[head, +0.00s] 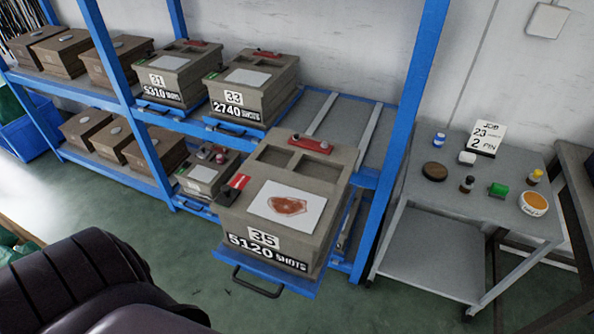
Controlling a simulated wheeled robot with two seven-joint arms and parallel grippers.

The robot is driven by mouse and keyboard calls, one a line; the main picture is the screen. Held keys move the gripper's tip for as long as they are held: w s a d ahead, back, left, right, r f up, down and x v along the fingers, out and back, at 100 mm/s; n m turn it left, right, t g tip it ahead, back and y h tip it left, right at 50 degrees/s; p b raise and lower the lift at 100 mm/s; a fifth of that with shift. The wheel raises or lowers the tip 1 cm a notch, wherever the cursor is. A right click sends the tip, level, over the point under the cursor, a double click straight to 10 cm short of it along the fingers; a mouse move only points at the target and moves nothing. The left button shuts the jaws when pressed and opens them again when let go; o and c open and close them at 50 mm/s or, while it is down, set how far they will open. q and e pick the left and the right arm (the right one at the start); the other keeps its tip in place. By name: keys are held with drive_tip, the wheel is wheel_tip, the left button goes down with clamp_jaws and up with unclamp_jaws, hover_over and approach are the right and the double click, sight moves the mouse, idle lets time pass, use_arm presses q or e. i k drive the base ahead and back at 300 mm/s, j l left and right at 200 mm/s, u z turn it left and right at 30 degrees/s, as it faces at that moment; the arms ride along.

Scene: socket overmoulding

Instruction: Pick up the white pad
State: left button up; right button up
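A small white pad (467,158) lies on the grey cart top (455,207) at the right, between a dark brown round disc and a white job card. It looks like a small rounded block, and nothing covers it. Neither of my grippers is in view, so nothing shows near the pad.
Around the pad are a blue-and-white jar (439,140), the brown disc (434,171), a job card (487,138), a small dark bottle (467,184), a green item (498,190) and an orange-topped tub (534,203). Mould box 35 (262,238) sits on a pulled-out blue shelf left of the cart.

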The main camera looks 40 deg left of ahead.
sight(465, 158)
drive_tip(key=i+l+u, duration=0.3)
drive_tip(key=i, duration=0.15)
drive_tip(key=i+l+u, duration=0.3)
drive_tip(key=i+l, duration=0.15)
